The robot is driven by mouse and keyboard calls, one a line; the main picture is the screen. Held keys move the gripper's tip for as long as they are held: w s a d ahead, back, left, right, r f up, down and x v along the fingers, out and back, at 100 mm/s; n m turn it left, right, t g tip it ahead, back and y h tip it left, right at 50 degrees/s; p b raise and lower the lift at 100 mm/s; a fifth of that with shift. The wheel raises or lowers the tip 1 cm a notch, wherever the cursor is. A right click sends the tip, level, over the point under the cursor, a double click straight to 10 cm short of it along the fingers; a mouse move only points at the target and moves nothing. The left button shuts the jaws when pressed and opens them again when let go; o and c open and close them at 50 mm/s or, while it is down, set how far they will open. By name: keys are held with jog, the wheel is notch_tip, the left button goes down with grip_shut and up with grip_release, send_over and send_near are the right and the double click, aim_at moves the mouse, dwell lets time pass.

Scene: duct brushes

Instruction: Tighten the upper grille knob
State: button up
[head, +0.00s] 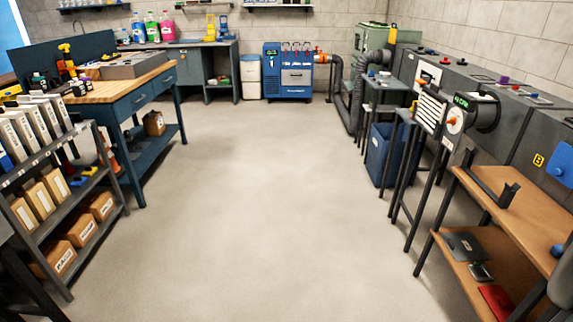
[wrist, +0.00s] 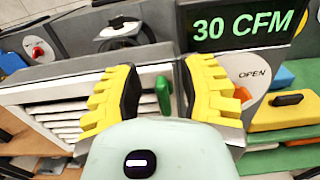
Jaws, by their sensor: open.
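In the wrist view, my gripper (wrist: 158,72) is open, its yellow and black fingers spread in front of a grey panel. A small upright green knob-like piece (wrist: 163,97) shows between the fingers, at the right end of the white-slatted grille (wrist: 65,112). I cannot tell whether a finger touches it, or whether it is the upper knob. The left finger covers part of the grille. In the head view, the grille (head: 430,110) is on the right, with a small orange-red piece (head: 424,84) at its top. My gripper does not show there.
A "30 CFM" display (wrist: 245,25) and an orange lever (wrist: 242,94) by the word OPEN are close to the right finger. Dark ducts line the right wall above a wooden shelf (head: 520,215). A bench (head: 120,88) stands left; the middle floor is clear.

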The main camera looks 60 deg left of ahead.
jog(key=shift+o, duration=0.5)
grip_shut()
